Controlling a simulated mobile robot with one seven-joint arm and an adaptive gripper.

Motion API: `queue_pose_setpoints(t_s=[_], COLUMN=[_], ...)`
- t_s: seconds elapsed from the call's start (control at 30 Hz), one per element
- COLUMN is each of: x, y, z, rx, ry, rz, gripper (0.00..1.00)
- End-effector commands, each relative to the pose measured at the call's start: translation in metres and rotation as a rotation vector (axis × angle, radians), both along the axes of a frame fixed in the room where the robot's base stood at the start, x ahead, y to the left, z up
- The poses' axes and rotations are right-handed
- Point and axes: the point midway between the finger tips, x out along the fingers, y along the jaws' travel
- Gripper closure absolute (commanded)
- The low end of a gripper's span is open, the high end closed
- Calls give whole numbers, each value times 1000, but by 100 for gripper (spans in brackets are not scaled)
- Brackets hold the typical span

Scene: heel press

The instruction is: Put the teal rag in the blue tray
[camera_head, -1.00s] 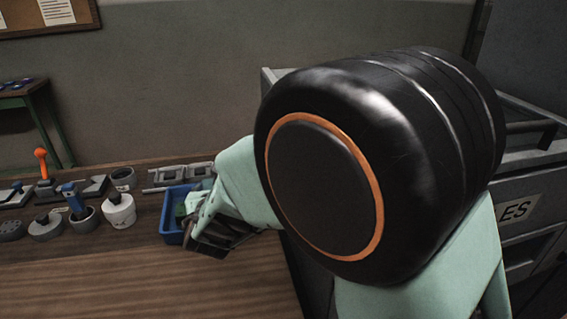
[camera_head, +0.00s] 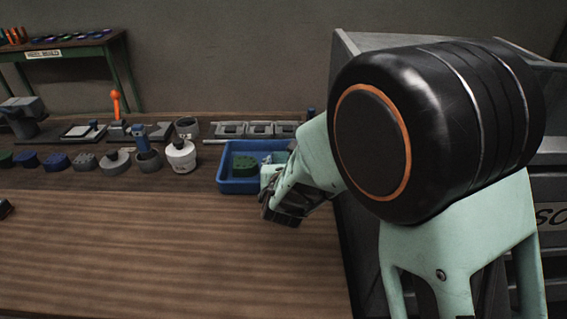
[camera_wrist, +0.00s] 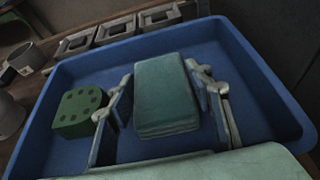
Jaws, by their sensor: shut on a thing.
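The teal rag (camera_wrist: 166,92) is a folded block between the two fingers of my gripper (camera_wrist: 162,100) in the wrist view. My gripper is shut on it. Both are over or inside the blue tray (camera_head: 237,187); I cannot tell whether the rag touches the tray floor (camera_wrist: 222,52). In the head view my arm reaches in from the right and covers the tray's right part, and the rag is not clearly seen there.
A green block with holes (camera_wrist: 80,112) lies in the tray left of my gripper. Grey square frames (camera_head: 260,129) stand behind the tray. A white pot (camera_head: 180,156) and several small parts line the bench to the left.

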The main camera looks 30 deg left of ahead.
Motion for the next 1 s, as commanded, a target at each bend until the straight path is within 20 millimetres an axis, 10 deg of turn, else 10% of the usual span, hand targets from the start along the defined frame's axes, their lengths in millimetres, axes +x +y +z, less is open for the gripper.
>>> queue_pose_setpoints(t_s=[0.57,1.0], x=[0,-68], y=[0,-37], z=[4,37], rx=[0,2], ry=[0,0], rz=[0,1], gripper=[36,36])
